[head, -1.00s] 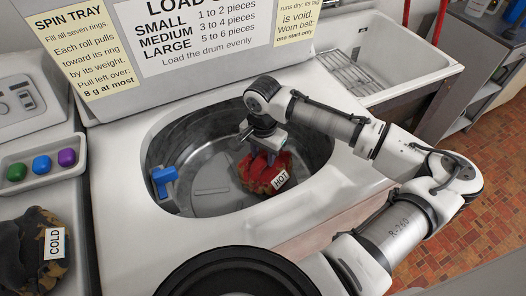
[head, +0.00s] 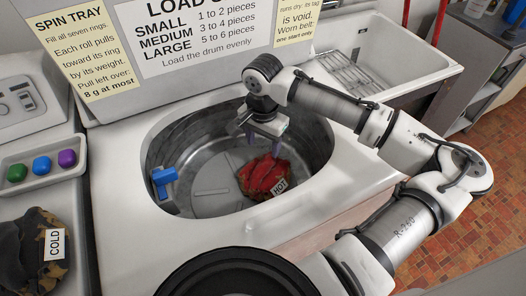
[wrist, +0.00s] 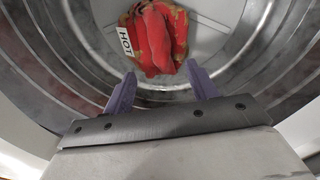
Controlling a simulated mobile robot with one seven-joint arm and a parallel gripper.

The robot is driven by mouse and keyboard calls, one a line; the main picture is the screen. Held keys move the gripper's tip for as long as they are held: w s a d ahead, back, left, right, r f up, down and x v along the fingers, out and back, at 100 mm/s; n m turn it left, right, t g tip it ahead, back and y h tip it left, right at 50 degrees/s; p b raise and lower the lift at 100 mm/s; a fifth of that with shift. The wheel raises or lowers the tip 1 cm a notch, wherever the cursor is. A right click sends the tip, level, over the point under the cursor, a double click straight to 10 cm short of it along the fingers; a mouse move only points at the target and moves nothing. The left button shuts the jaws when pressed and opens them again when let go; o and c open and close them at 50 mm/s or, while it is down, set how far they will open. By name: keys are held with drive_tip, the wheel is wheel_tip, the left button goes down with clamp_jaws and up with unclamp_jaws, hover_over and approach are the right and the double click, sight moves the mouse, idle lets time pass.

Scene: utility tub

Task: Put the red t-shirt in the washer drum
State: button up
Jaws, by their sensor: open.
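The red t-shirt (head: 264,176), a crumpled red bundle with tan patches and a white HOT tag, lies on the floor of the washer drum (head: 207,183), toward its right side. It also shows in the wrist view (wrist: 154,38), beyond the fingertips. My gripper (head: 266,146) is open and empty above the shirt, inside the drum's opening. In the wrist view both purple fingers of my gripper (wrist: 160,82) stand apart, with no cloth between them. The blue piece (head: 164,180) is on the drum's left wall.
A dark patterned bundle with a COLD tag (head: 35,248) lies at the lower left. A tray (head: 72,148) holds green, blue and purple pieces. The drum's rim surrounds my gripper. A white sink (head: 390,55) stands at the right. A round black object (head: 240,280) is in front.

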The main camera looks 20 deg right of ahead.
wheel_tip(320, 180, up, 8)
drive_tip(key=shift+f, duration=0.15)
idle(0.5)
